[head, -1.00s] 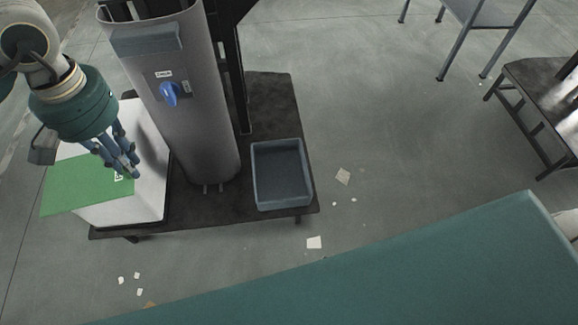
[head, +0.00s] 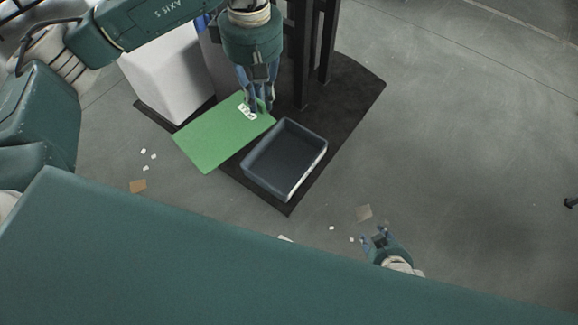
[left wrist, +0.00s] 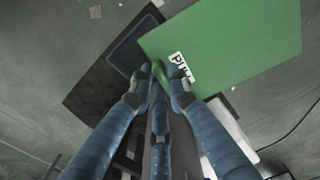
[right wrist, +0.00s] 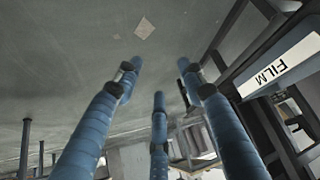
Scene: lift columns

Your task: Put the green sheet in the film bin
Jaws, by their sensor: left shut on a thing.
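The green sheet (head: 215,135), flat with a white label near one edge, hangs from my left gripper (head: 258,108). That gripper is shut on its labelled edge; the left wrist view shows the fingers (left wrist: 160,75) closed on the sheet (left wrist: 235,35). The grey open bin (head: 284,160) sits right of the sheet and looks empty. The sheet's right corner is close to the bin's rim; I cannot tell if they touch. In the right wrist view, a bin front (right wrist: 278,65) carries a "FILM" label. My right gripper (head: 376,238) is open and empty, low at the right.
The bin stands on a dark base plate (head: 345,105) by a column. A white box (head: 168,80) stands left of the column. Paper scraps (head: 138,186) lie on the floor. My teal body fills the lower part of the head view.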

